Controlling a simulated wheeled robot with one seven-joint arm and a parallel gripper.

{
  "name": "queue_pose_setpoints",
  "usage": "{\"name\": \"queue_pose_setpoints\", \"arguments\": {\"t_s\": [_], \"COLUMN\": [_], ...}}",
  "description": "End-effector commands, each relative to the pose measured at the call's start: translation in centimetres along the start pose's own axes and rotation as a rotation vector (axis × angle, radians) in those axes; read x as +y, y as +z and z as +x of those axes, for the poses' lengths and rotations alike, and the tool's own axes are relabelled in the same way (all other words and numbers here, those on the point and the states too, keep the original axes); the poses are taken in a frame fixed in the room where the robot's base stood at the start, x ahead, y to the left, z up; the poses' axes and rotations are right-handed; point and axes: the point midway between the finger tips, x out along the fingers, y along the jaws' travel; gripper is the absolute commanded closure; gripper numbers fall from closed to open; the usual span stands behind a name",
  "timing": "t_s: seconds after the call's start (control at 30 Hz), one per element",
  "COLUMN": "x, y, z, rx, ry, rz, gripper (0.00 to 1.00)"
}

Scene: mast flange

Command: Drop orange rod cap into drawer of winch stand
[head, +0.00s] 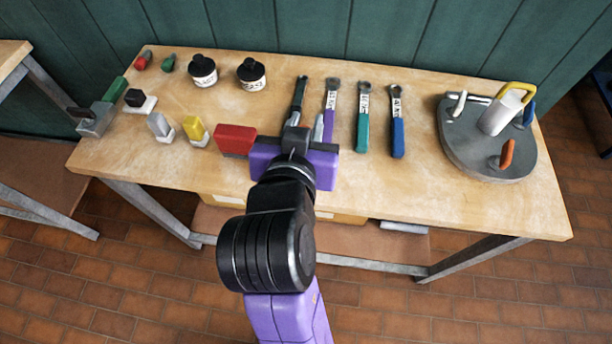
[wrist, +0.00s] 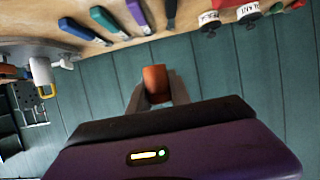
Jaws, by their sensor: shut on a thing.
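My gripper (head: 303,127) is over the front middle of the workbench in the head view. In the wrist view its fingers (wrist: 157,92) are shut on an orange rod cap (wrist: 155,80), which sticks out beyond the fingertips. The cap cannot be made out in the head view. A tan, box-like front with a pale label (head: 340,217) shows below the bench top, partly behind my arm. I cannot tell whether it is the drawer, or whether it is open.
A round grey plate (head: 480,160) with a white cylinder and coloured handles, one orange (head: 507,154), stands at right. Several wrenches, two black-capped bottles, a red block (head: 235,140) and small parts lie on the workbench (head: 440,205). Its front right strip is clear.

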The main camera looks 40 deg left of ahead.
Motion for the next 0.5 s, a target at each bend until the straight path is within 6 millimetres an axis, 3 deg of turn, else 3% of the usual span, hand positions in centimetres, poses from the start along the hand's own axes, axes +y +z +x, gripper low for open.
{"name": "queue_pose_setpoints", "arguments": {"t_s": [0.03,0.3,0.5], "x": [0.0,0.1,0.1], "y": [1.5,7.5,10.8], "z": [0.5,3.1,4.5], "rx": [-0.007,-0.005,-0.002], "ry": [0.001,0.002,0.001], "rz": [-0.002,-0.002,0.0], "gripper": [1.0,1.0,1.0]}}
